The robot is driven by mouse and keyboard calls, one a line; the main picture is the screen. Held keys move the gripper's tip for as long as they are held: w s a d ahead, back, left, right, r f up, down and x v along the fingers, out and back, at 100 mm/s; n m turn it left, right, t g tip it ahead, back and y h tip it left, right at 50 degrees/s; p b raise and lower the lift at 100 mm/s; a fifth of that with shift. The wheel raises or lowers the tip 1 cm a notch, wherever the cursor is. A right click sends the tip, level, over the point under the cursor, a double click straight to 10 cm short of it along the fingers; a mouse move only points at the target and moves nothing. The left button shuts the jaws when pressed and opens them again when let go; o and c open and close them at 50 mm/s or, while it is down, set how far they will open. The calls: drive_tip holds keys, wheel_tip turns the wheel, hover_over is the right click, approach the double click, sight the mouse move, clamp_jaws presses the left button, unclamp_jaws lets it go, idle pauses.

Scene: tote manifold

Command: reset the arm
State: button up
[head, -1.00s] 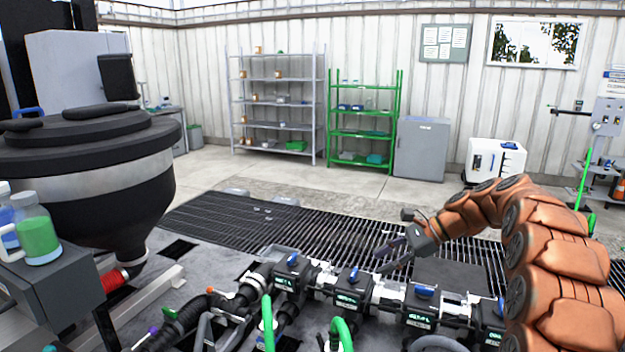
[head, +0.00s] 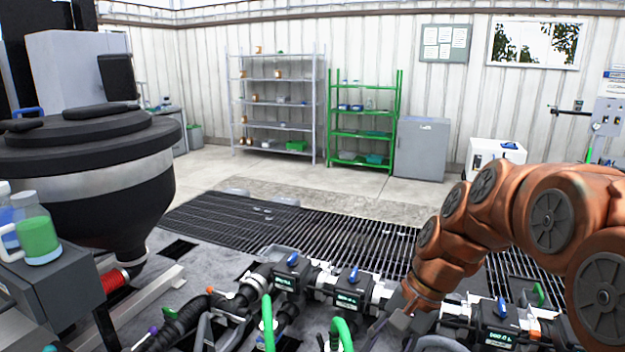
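My copper-coloured arm comes in from the right in the head view and bends down to the manifold. My gripper (head: 388,325) is low in front of the manifold's middle, dark and small in the picture. I cannot tell whether its fingers are open or shut, and I see nothing held in it. The valve manifold (head: 322,278) runs across the lower part of the view, with blue-handled valves and small green displays. My forearm hides part of it right of centre.
A large black vessel (head: 85,170) stands at the left, beside bottles with green and blue liquid (head: 38,238) on a grey box. Green hoses (head: 268,322) rise in front of the manifold. Floor grating (head: 300,228) lies behind it. Grey shelves (head: 278,103) and green shelves (head: 365,135) stand against the far wall.

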drive_tip(key=s+d+f+n+h, duration=0.1)
drive_tip(key=s+d+f+n, duration=0.1)
drive_tip(key=s, duration=0.5)
drive_tip(key=s+d+f+n+h, duration=0.1)
drive_tip(key=s+d+n+h, duration=0.1)
drive_tip(key=s, duration=0.5)
drive_tip(key=s+d+f+n+h, duration=0.1)
drive_tip(key=s+d+f+n, duration=0.1)
drive_tip(key=s, duration=0.5)
drive_tip(key=shift+d+f+n+g+h, duration=0.2)
drive_tip(key=shift+f+n+g+h, duration=0.1)
drive_tip(key=shift+n+h, duration=0.15)
drive_tip(key=shift+d, duration=0.1)
